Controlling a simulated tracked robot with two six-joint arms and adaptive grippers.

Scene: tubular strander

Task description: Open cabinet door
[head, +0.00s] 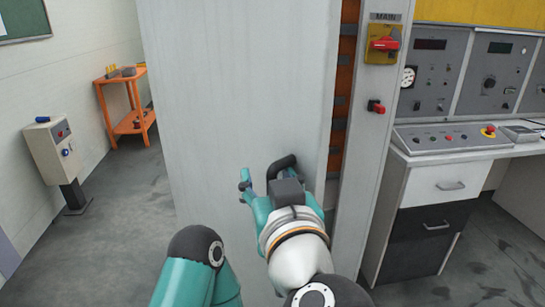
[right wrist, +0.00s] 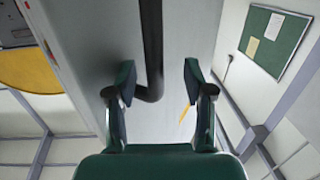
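The cabinet door (head: 235,70) is a tall pale grey panel. It stands ajar, with a gap along its right edge showing orange interior. A black bar handle (head: 288,160) is on the door, low near that edge. My right gripper (head: 262,178) is at the handle, which it partly hides. In the right wrist view, the handle (right wrist: 152,45) comes down between the two spread fingers (right wrist: 155,82), nearer the left finger. A gap shows between the handle and the right finger. My left gripper is out of view.
Right of the gap, the cabinet frame (head: 362,160) carries a red MAIN switch (head: 384,44) and a red knob (head: 376,106). A control desk (head: 450,140) stands at right. At left are an orange cart (head: 127,105), a grey pedestal box (head: 55,150) and clear floor (head: 110,230).

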